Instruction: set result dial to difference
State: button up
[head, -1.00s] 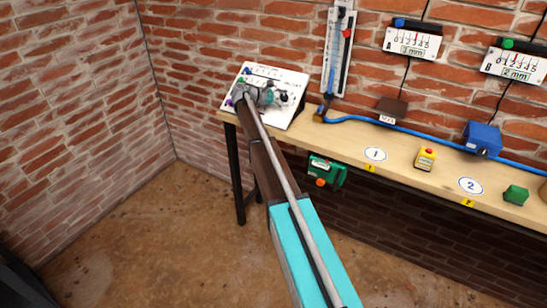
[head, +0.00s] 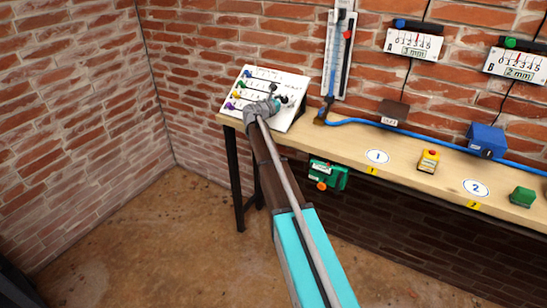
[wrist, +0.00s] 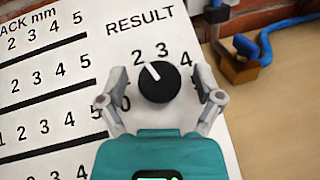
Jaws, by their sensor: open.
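The result dial (wrist: 160,83) is a round black knob with a white mark under the word RESULT in the wrist view. Its mark points up and left, close to the 2. The numbers 2, 3 and 4 show around it, with a 0 at lower left. The 1 is hidden. My gripper (wrist: 160,99) is open, with one finger on each side of the dial and gaps to it. In the head view my gripper (head: 272,102) is over the right part of the white sloped panel (head: 291,78). Meters A (head: 413,43) and B (head: 516,65) hang on the wall.
Printed number rows (wrist: 45,125) fill the panel's left side.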

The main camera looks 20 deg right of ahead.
jog(key=shift+s+n+t+y, duration=0.1)
jog(key=shift+n+t+y, duration=0.7)
jog(key=shift+n+t, duration=0.85)
jog(key=shift+s+a+n, duration=0.1)
jog(key=shift+a+n, duration=0.1)
jog(key=shift+n, duration=0.25)
jog(key=v, duration=1.3)
jog(key=s+a+f+m+g+y+p, duration=0.2)
jog(key=s+m+g+y+p, duration=0.1)
jog(key=s+m, duration=0.5)
jog(key=s+a+f+m+g+y+p, duration=0.2)
jog(key=s+f+m+g+y+p, duration=0.1)
jog(key=s+m, duration=0.5)
jog(key=shift+s+a+m+g+y+p, duration=0.35)
jog(key=shift+s+g+p, duration=0.4)
jog(key=shift+s+p, duration=0.4)
